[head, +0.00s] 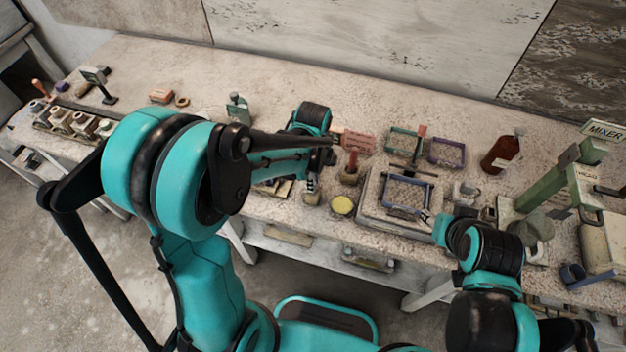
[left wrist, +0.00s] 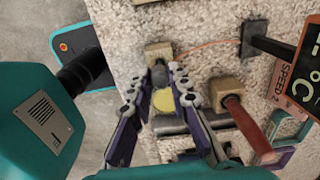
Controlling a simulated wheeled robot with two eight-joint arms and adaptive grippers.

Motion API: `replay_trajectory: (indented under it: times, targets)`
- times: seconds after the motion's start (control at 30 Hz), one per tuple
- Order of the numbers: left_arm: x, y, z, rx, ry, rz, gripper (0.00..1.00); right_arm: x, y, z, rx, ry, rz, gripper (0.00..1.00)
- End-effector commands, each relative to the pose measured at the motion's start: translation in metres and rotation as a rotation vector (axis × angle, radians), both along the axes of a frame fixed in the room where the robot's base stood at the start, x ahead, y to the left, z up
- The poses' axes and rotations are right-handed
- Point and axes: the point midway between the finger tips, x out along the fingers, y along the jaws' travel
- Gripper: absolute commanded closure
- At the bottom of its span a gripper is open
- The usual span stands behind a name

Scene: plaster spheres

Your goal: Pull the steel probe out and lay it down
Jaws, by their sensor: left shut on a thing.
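The steel probe (left wrist: 158,76) shows as a short grey piece between the fingertips of my left gripper (left wrist: 165,77) in the left wrist view. The gripper is shut on it, over a small wooden block (left wrist: 158,50). An orange cable (left wrist: 205,44) runs from near there to a black piece. In the head view my left gripper (head: 311,182) points down just above the wooden block (head: 312,197); the probe is too small to make out there. I cannot tell how deep the probe sits in the block. My right gripper (head: 427,216) is near the blue frame's front corner; its jaws are unclear.
A yellow disc (head: 342,205) lies right of the block. A blue frame (head: 407,193) rests on a grey slab. A brown bottle (head: 501,154) stands farther right. The table's front edge is close.

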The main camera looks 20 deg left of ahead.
Motion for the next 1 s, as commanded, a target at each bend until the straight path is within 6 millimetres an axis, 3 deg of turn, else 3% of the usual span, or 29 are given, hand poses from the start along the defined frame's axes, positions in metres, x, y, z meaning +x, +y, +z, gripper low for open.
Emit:
replay_trajectory:
  times: [1.0]
  targets:
    - [0.0,0.0,-0.012,0.0,0.0,0.0,1.0,0.0,0.0,-0.011,0.0,0.0,0.0,0.58]
